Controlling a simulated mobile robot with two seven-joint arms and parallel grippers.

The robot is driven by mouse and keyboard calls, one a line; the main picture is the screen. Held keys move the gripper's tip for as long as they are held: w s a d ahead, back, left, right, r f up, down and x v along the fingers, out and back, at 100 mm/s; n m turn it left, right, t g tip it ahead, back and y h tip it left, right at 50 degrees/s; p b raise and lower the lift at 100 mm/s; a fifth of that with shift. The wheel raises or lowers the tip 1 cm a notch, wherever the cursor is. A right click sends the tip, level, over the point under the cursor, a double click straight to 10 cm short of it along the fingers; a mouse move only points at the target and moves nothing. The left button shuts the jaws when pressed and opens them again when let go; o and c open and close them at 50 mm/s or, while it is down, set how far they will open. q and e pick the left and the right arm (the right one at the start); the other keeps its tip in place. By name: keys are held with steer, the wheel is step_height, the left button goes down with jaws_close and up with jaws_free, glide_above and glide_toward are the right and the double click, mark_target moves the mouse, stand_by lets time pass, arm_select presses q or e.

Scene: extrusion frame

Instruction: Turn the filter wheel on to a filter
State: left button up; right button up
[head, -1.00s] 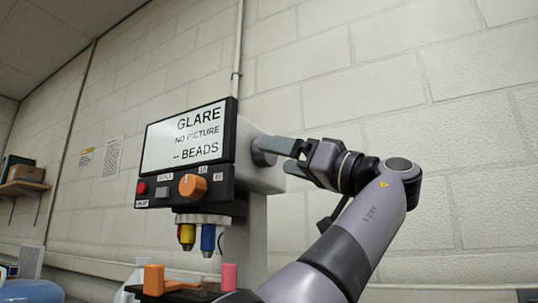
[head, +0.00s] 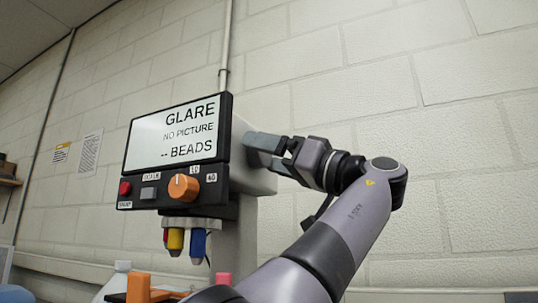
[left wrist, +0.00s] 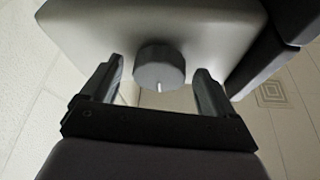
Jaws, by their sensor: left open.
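The machine's head has a white display (head: 178,135) reading "GLARE NO PICTURE -- BEADS". In the left wrist view, a dark grey round wheel (left wrist: 158,63) with a short white mark sticks out of the pale housing (left wrist: 190,25). My left gripper (left wrist: 160,72) is open, with one finger on each side of the wheel; whether they touch it I cannot tell. In the head view my left gripper (head: 262,152) is at the right side of the machine's head, and the wheel is hard to make out there. My right gripper is not in view.
The front panel has an orange knob (head: 184,187), a red button (head: 125,188) and a grey button (head: 148,193). Coloured objectives (head: 176,239) hang below. An orange part (head: 138,288) stands at the bottom. A block wall (head: 420,120) is behind.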

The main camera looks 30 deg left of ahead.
arm_select(q)
steer(key=c, duration=1)
steer(key=shift+c, duration=0.2)
